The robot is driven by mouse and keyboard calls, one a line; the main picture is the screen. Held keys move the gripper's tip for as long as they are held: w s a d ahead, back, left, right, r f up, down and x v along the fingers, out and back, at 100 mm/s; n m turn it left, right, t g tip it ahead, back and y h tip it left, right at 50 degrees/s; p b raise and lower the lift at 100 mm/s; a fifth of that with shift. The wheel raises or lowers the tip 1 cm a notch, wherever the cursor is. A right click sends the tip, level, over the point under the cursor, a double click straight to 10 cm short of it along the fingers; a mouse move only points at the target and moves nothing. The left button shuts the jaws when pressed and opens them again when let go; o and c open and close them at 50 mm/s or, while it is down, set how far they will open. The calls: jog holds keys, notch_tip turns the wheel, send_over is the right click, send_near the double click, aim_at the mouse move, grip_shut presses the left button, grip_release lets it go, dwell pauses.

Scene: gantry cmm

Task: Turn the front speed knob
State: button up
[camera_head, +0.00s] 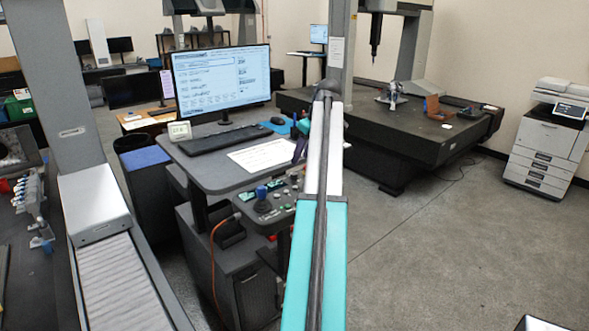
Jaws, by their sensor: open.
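A control panel (248,213) sits on a low shelf at the front of the computer desk. It carries a blue-topped joystick (262,193) and several small knobs and buttons, some of them green. These are too small for me to tell which one is the front speed knob. My teal and white arm rises through the middle of the picture, just right of the panel, and covers what lies behind it. I cannot make out my gripper.
The desk (205,176) holds a monitor (222,82), a keyboard (225,138) and a paper sheet (263,155). An orange cable (213,262) hangs below. A large measuring table (425,140) stands behind right. The floor (450,255) at right is mostly free.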

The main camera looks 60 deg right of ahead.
aim_at(294, 173)
jog(key=shift+p+x, duration=1.05)
jog(key=shift+x, duration=2.95)
grip_shut()
